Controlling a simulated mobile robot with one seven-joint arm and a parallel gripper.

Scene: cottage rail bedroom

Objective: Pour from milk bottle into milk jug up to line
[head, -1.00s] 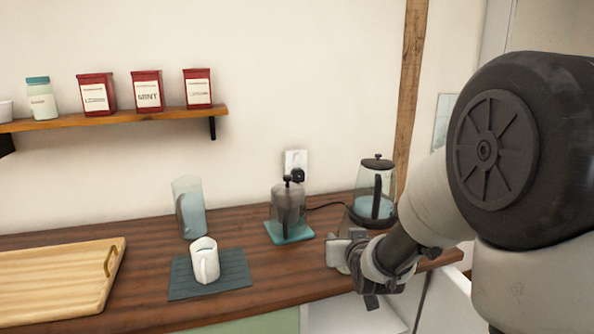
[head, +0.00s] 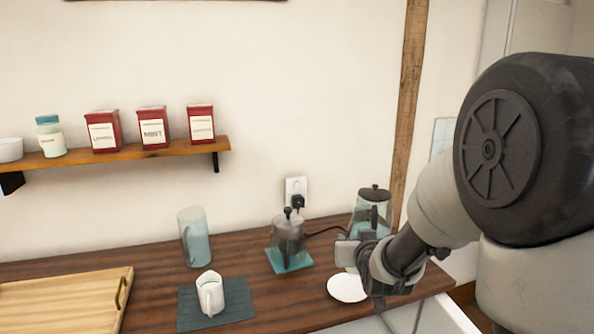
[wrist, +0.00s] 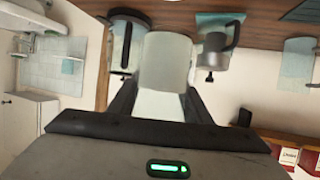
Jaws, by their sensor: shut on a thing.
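My gripper (head: 352,252) is shut on a pale, frosted cylinder, which I take to be the milk bottle (wrist: 166,62). It sits between the fingers in the wrist view; in the head view my gripper and arm mostly hide it. A small white jug (head: 210,293) with a handle, likely the milk jug, stands upright on a dark slate mat (head: 238,303), left of my gripper. Its inside and any fill line are not readable.
A white round disc (head: 347,288) lies below my gripper. Behind are a kettle (head: 371,210), a plunger pot (head: 288,240) on a teal mat and a tall glass pitcher (head: 196,240). A wooden tray (head: 62,302) is at left. Counter is clear between the slate mat and the disc.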

